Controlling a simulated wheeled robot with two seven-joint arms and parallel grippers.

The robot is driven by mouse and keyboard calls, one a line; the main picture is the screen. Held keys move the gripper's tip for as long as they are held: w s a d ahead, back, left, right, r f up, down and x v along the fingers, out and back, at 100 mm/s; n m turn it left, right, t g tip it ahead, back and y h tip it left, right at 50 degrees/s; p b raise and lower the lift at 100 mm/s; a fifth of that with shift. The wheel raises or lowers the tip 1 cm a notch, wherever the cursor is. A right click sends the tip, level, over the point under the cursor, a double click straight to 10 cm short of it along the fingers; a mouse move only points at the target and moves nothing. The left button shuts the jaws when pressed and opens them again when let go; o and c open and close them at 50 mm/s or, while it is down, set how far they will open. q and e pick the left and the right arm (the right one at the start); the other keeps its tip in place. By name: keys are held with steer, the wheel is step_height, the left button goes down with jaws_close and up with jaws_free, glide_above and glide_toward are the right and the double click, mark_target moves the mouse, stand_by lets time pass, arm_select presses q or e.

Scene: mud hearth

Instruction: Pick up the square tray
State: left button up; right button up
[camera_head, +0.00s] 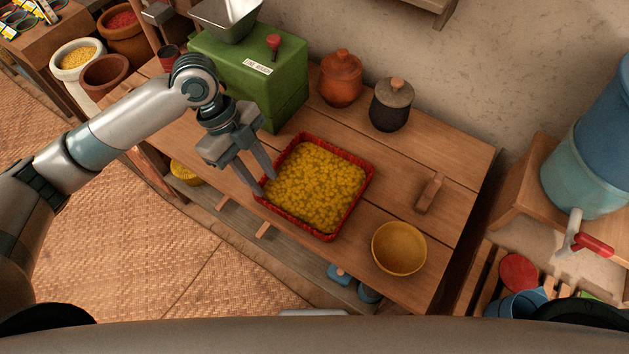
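The square tray (358,203) has a red rim and is filled with yellow round pieces. It lies flat on the wooden table, in the middle of the head view. My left gripper (265,184) reaches in from the left, and its fingers point down at the tray's left corner. The two fingertips are apart, close to the rim. I cannot tell whether they touch it. My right gripper is not in view.
A green box machine (248,80) with a metal hopper stands behind the tray. An orange lidded jar (341,80) and a dark jar (391,107) stand at the back. A yellow bowl (399,250) and a wooden block (430,194) are to the right.

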arm_select(q)
steer(key=p, duration=0.2)
glide_toward(288, 215)
steer(key=shift+x, duration=1.15)
steer(key=shift+s+d+f, duration=0.15)
steer(key=shift+s+f, duration=0.05)
steer(key=shift+f, duration=0.3)
steer(key=shift+s+d+f+p, duration=0.1)
steer(key=shift+d+f+p, duration=0.1)
steer(key=shift+f+p, duration=0.15)
steer(key=p+x, duration=0.1)
steer(key=x, duration=0.2)
steer(key=shift+f, duration=0.1)
steer(key=shift+d+f, duration=0.15)
steer(key=shift+f, duration=0.45)
